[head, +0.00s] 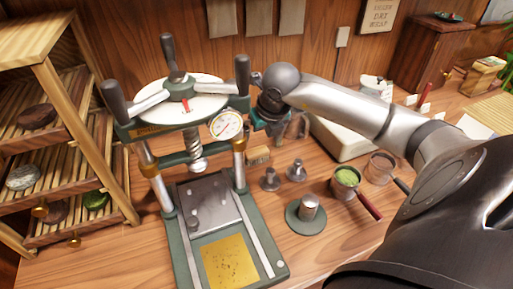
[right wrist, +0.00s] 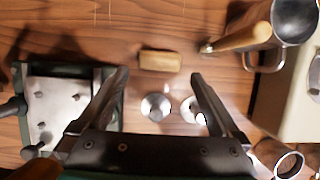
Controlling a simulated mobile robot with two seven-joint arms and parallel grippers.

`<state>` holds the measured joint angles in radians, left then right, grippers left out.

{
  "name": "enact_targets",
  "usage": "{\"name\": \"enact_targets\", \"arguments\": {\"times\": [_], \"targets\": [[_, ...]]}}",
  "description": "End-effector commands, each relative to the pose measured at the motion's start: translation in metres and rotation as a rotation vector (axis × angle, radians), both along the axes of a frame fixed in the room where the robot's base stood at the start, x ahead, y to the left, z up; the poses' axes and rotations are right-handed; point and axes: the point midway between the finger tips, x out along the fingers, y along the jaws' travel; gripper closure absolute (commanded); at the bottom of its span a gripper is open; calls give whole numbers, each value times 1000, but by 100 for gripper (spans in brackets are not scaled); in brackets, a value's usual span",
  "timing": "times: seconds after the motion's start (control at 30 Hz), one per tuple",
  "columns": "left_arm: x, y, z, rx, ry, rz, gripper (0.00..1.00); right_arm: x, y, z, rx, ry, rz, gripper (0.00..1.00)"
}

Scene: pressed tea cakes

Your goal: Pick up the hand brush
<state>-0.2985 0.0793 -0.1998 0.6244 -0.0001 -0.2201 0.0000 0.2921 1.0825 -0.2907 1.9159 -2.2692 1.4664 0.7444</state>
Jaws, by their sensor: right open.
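The hand brush, a small light wooden block (right wrist: 160,61), lies on the table in the right wrist view, just beyond and between my fingertips. In the head view the brush (head: 258,157) shows partly, just right of the press post. My right gripper (right wrist: 160,78) is open and empty above the table, with its fingers spread wider than the brush and not touching it. In the head view my right gripper (head: 270,122) is partly hidden beside the press dial. My left gripper is not in view.
The green press (head: 162,190) stands close on the left. Two small metal weights (head: 270,180) (head: 296,171) stand near the brush. A wooden-handled pot (right wrist: 295,20) and a pale box (right wrist: 300,105) are on the right. A wooden rack (head: 60,150) stands far left.

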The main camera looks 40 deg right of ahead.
Motion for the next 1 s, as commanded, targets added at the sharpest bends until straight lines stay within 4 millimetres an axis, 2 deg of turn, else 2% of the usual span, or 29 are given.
{"name": "enact_targets", "arguments": {"times": [0.1,0.33,0.6,0.73,0.97,1.0], "targets": [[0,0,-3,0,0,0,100,7,-1,-17,3,0,-1,0],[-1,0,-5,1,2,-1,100,12,-3,-31,1,1,-1,0],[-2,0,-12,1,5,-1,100,26,-7,-65,2,0,0,0],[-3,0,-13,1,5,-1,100,29,-8,-72,1,0,1,0],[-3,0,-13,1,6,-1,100,29,-8,-73,0,0,2,0],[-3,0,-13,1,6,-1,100,29,-8,-72,0,0,2,5]]}}
